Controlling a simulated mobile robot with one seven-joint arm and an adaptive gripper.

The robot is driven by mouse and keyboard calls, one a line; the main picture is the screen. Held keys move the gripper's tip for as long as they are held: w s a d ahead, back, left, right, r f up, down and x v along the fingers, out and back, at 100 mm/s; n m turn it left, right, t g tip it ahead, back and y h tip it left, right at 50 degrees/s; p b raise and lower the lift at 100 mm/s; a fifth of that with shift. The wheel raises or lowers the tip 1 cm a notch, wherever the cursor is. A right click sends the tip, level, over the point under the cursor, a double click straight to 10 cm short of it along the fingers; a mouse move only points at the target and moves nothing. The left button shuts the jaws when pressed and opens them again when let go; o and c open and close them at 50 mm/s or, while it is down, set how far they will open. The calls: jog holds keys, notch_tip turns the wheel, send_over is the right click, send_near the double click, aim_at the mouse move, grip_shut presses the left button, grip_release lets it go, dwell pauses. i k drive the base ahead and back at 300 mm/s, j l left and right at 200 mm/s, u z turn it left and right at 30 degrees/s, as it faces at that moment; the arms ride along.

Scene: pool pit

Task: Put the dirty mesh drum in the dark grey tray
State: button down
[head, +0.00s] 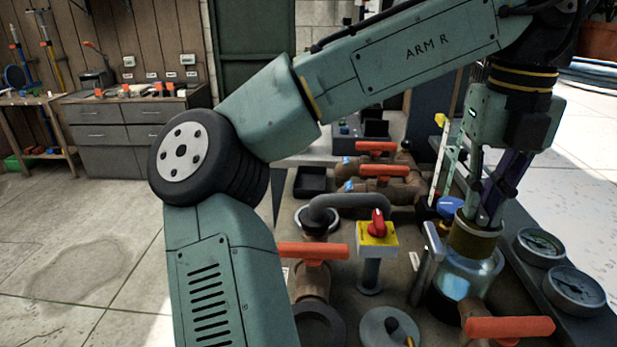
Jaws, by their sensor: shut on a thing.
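My gripper (484,218) points down at the right of the head view, its fingers shut on the dirty mesh drum (474,240). The drum is a brownish olive cylinder, seen at the mouth of a clear housing (480,275) with blue in it. I cannot tell how much of the drum is still inside the housing. A dark grey tray (313,182) sits further back, left of the pipes, and looks empty. My own arm link passes above it and hides part of the area around it.
Brown pipes with orange handles (312,252), a yellow box with a red knob (377,232) and a grey bent pipe stand between housing and tray. A blue round cap (450,207) is beside the drum. Two gauges (540,246) lie to the right. A workbench (130,120) stands far left.

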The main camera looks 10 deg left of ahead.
aim_at(311, 185)
jog(key=j+z, duration=0.15)
jog(key=j, duration=0.65)
jog(key=i+j, duration=0.1)
jog(key=j, duration=0.35)
jog(key=i+j+z, duration=0.1)
jog(key=j, duration=0.3)
jog(key=i+j+z, duration=0.1)
jog(key=i+j, duration=0.45)
jog(key=j, duration=0.2)
jog(key=i+j+z, duration=0.15)
jog(key=i, duration=0.2)
